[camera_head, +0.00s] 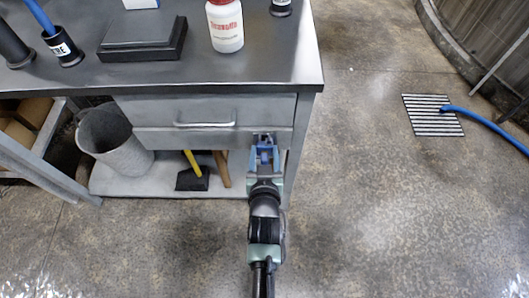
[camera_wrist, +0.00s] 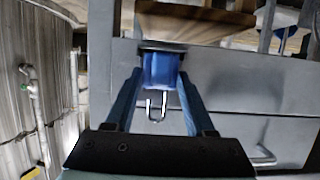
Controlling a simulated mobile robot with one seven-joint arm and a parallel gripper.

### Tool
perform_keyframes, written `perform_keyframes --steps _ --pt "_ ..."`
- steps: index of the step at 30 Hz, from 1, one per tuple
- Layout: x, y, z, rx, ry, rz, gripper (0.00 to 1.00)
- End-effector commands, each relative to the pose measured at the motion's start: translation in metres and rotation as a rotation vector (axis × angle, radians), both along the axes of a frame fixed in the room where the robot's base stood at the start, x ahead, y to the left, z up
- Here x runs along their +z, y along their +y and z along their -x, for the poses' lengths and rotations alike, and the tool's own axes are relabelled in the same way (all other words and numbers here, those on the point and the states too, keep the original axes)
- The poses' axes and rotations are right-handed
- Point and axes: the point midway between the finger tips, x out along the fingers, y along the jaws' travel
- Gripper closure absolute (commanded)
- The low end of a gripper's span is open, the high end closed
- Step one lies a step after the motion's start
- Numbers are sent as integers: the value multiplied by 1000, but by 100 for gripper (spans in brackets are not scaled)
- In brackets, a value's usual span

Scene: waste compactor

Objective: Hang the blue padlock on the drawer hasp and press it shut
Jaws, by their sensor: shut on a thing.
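The blue padlock (camera_wrist: 162,70) is between the two fingers of my gripper (camera_wrist: 160,84) in the wrist view, which shows the scene upside down. Its metal shackle (camera_wrist: 157,104) points toward the drawer-handle side, which is up in the room. In the head view my gripper (camera_head: 264,160) is at the right end of the drawer front, with the blue padlock (camera_head: 264,153) just below the dark hasp (camera_head: 264,138). I cannot tell whether the shackle passes through the hasp or is closed.
The drawer handle (camera_head: 205,124) is left of my gripper. A grey bucket (camera_head: 113,138) and a yellow-handled brush (camera_head: 193,177) stand on the lower shelf. A white bottle (camera_head: 225,28) is on the bench top. The floor right of the bench is clear up to a drain grate (camera_head: 432,115).

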Motion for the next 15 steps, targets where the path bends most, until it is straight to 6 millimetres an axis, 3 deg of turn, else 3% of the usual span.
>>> perform_keyframes --steps 12,13,15 --pt "-3 0 0 0 -1 0 97" --pt "-3 0 0 0 -1 0 40" --pt "-3 0 0 0 0 0 27"
